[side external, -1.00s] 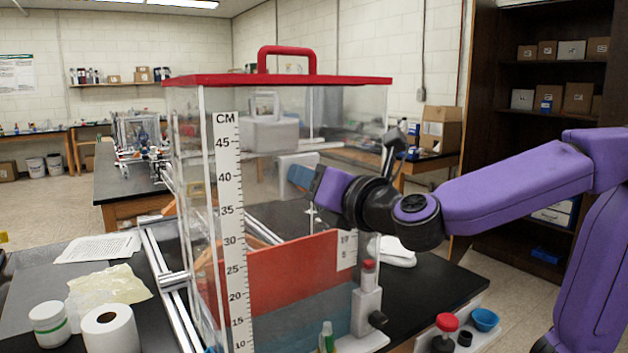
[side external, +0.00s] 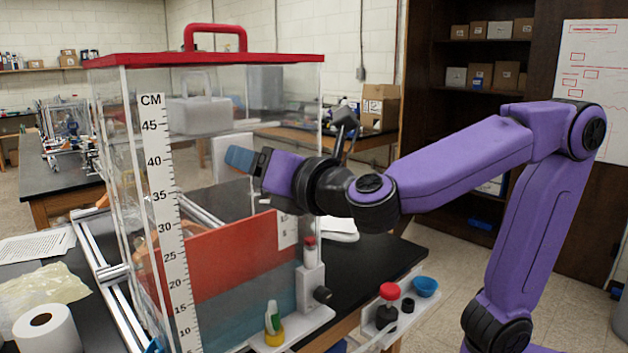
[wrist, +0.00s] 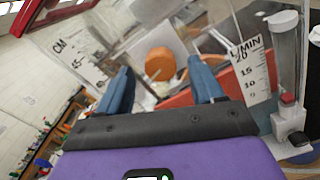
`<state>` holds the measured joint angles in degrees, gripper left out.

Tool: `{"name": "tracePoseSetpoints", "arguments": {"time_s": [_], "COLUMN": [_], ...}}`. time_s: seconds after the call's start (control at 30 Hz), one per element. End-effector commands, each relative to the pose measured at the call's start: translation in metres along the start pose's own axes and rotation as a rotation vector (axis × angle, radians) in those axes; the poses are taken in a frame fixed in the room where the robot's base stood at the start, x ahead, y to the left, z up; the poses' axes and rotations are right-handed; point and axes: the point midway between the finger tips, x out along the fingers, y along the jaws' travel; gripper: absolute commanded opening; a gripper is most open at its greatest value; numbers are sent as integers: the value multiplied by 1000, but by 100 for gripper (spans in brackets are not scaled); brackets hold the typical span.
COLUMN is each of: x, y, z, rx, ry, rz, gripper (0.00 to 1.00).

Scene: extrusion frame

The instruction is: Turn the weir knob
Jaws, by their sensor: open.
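The clear tank has a red lid (side external: 205,60) and a centimetre scale (side external: 163,200) on its front corner. A round orange knob (wrist: 160,64), which looks like the weir knob, shows in the wrist view between and beyond my fingertips. I cannot make it out surely in the side view. My gripper (wrist: 165,88) is open, with its two blue fingers apart and nothing between them. In the side view my gripper (side external: 240,158) is at the tank's upper half, above the red panel (side external: 235,255). The gap to the knob is hard to judge.
A flow meter (side external: 310,275) with a black knob (side external: 322,295) stands at the tank's right corner; its L/MIN scale (wrist: 250,70) is right of my fingers.

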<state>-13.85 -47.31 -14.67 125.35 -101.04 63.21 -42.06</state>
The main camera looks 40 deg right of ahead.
Motion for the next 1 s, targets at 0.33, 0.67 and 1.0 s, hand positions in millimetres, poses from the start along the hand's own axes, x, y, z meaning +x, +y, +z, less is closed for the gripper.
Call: {"name": "tracePoseSetpoints", "arguments": {"time_s": [0.33,0.67,1.0], "x": [-76,-127,-142], "y": [2,2,0], "z": [0,0,1], "rx": [4,3,1], "ry": [2,0,-2], "rz": [9,6,1], "gripper": [67,67,67]}}
